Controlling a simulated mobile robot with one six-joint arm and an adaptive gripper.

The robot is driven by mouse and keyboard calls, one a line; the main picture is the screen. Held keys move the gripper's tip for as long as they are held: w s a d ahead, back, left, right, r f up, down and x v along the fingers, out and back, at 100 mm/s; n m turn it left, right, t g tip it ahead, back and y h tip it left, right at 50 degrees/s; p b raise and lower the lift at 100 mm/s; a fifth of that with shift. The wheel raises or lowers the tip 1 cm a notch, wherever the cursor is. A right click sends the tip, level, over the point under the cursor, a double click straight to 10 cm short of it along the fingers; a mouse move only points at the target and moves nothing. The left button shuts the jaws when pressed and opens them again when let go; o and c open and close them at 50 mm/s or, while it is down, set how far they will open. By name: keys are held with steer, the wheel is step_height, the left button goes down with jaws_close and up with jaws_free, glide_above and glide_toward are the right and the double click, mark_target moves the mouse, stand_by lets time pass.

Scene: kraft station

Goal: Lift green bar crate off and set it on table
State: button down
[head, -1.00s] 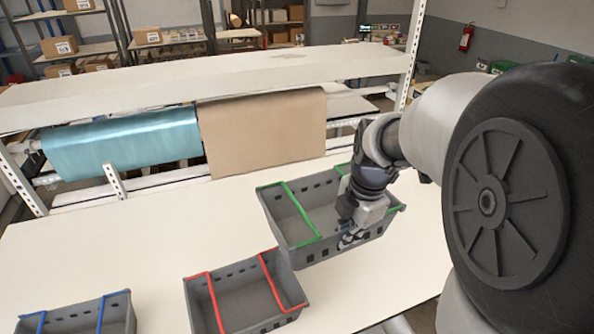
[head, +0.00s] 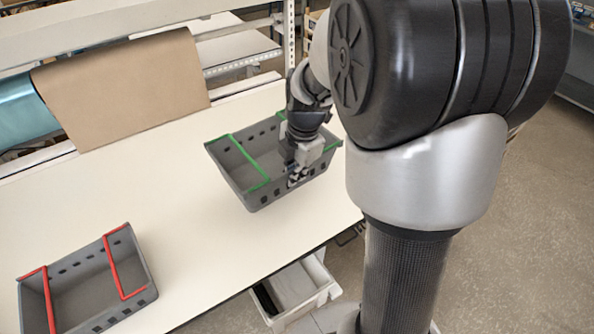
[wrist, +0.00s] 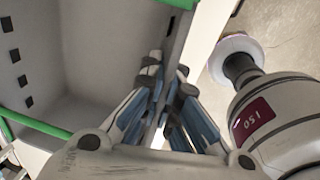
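The green bar crate (head: 232,182) is a grey crate with two green bars, upright and empty, over the right part of the white table (head: 185,235) in the head view. My gripper (head: 296,178) is at its near right wall. In the wrist view the fingers (wrist: 164,100) close around the top of the crate wall (wrist: 75,50), pinching it. I cannot tell whether the crate's base touches the table or hangs just above it. The fingertips are partly hidden by the wall.
A grey crate with red bars (head: 152,290) stands at the table's front left. A white bin (head: 300,285) is on the floor below the front edge. A brown paper roll (head: 125,85) hangs behind. The table between the crates is clear.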

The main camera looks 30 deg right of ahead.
steer(key=shift+a+f+b, duration=0.2)
steer(key=shift+f+b, duration=0.25)
steer(key=shift+f, duration=0.25)
steer(key=shift+d+f+b, duration=0.1)
steer(key=shift+f+b, duration=4.1)
steer(key=shift+f, duration=1.85)
steer(key=shift+f+b, duration=0.45)
steer(key=c, duration=1.7)
jaws_free()
steer(key=shift+s, duration=0.1)
steer(key=r, duration=0.4)
steer(key=s+r, duration=0.1)
steer(key=r, duration=0.3)
steer(key=s+r, duration=0.1)
steer(key=r, duration=0.3)
